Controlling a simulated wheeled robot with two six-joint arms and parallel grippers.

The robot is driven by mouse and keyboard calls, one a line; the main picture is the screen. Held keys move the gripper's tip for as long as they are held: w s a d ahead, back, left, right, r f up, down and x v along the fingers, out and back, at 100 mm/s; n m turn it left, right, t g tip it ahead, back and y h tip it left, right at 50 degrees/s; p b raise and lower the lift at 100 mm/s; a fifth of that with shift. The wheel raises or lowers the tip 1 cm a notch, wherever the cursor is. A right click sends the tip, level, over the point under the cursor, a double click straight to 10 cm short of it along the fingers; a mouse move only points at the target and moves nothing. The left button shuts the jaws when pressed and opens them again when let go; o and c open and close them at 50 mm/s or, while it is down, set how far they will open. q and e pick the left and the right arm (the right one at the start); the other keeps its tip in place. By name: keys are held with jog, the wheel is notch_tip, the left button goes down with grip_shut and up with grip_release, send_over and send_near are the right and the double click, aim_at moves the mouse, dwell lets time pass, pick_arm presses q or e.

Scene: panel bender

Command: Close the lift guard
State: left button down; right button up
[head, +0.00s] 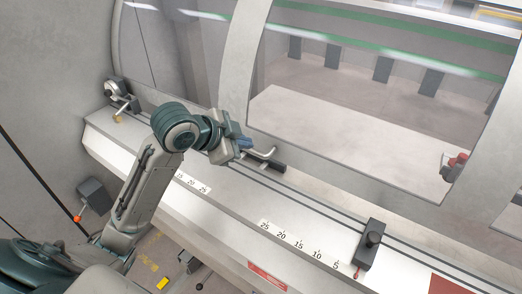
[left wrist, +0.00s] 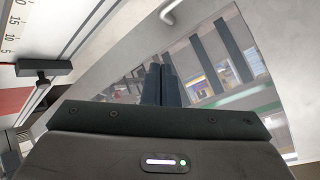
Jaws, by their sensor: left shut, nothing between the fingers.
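The lift guard is a large clear window in a pale curved frame (head: 243,60), and it fills the upper part of the head view. A bent grey handle (head: 264,154) shows near its lower left corner; a curved grey bar (left wrist: 167,13), likely the same handle, is at the top of the left wrist view. My left gripper (head: 245,143) is shut and empty just left of the handle. In the left wrist view its fingers (left wrist: 161,72) are together and the bar is apart from the tips. I cannot tell whether the gripper touches the guard. My right gripper is not in view.
A pale ledge with a number scale (head: 281,236) runs below the guard. A black stop with a knob (head: 369,246) stands on it at right. A red-and-grey fitting (head: 454,168) is at the right frame. A dark box (head: 95,196) is at left.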

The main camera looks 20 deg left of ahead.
pick_arm(q)
jog(key=p, duration=0.2)
send_near(270, 155)
jog(key=w+d, duration=0.3)
jog(key=f, duration=0.1)
jog(key=w+a+f+p, duration=0.1)
jog(key=f, duration=0.1)
jog(key=shift+a+f, duration=0.2)
jog(key=shift+a, duration=0.05)
jog(key=shift+w+d, duration=0.1)
jog(key=shift+f, duration=0.15)
notch_tip(270, 155, down, 5)
jog(key=shift+r+b, duration=0.25)
jog(key=shift+b, duration=0.75)
jog(key=shift+s+r, duration=0.1)
jog(key=shift+s, duration=0.15)
